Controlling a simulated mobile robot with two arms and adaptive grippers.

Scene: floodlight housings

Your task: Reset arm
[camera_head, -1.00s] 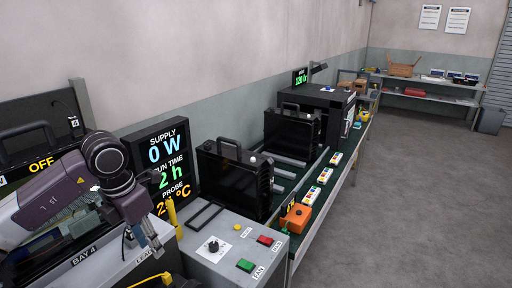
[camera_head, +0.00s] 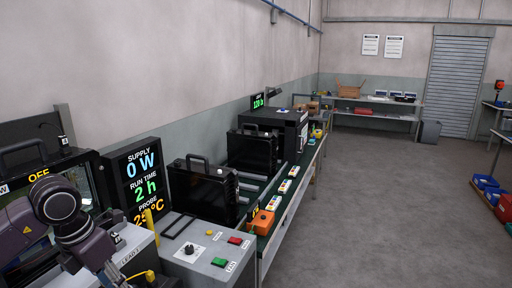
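My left arm (camera_head: 58,205) comes in at the lower left, in front of the lit bay marked OFF. Its gripper is not visible; the arm's own links and the picture edge hide it. My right arm and gripper are out of view. Beside my arm stands the supply display (camera_head: 140,178), reading 0 W, 2 h and about 25 °C. A grey control box (camera_head: 205,255) with a knob and green, red and yellow buttons sits right of it.
Black floodlight housings (camera_head: 200,190) (camera_head: 252,150) stand along a green-topped bench with an orange box (camera_head: 261,222) and several small labelled packs. A shelf (camera_head: 375,101) stands at the back wall. The grey floor (camera_head: 380,210) to the right is clear. Blue bins (camera_head: 487,184) lie at the right edge.

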